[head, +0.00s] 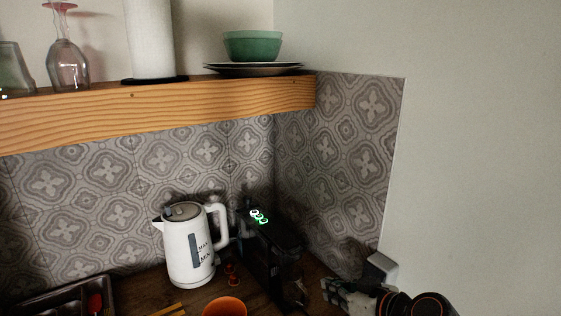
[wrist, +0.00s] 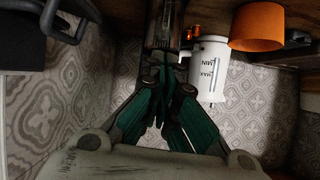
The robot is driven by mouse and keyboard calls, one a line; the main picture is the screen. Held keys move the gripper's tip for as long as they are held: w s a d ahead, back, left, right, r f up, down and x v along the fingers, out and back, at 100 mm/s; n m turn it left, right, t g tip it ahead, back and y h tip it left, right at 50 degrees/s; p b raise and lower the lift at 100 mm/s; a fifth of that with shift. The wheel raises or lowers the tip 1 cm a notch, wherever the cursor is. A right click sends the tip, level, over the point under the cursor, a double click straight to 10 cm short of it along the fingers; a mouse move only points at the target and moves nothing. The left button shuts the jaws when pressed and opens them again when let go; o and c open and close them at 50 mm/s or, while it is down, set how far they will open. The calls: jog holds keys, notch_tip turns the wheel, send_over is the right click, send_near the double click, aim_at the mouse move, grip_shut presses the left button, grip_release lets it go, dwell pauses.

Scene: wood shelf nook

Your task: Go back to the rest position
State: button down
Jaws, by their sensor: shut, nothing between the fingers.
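My gripper (wrist: 164,95) shows at the middle of the wrist view, with dark links and green finger pads drawn together. It is shut and I see nothing held between the fingers. In the head view my gripper (head: 343,294) is at the lower right, low over the counter and right of the black coffee machine (head: 272,252). Its fingertips are hard to make out there.
A white kettle (head: 188,252) stands left of the coffee machine, with an orange cup (head: 225,307) in front. A wooden shelf (head: 160,107) above holds glasses, a paper roll, plates and a green bowl (head: 252,46). A grey box (head: 381,267) is by the right wall.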

jog(key=s+d+r+m+g+h, duration=0.1)
jog(key=s+d+r+m+h, duration=0.1)
jog(key=s, duration=0.4)
jog(key=s+d+r+m+g+h, duration=0.2)
jog(key=s+d+r+m+h, duration=0.1)
jog(key=s, duration=0.4)
jog(key=d+h, duration=0.1)
jog(key=d, duration=0.1)
jog(key=shift+s+d+h, duration=0.3)
jog(key=shift+d, duration=0.05)
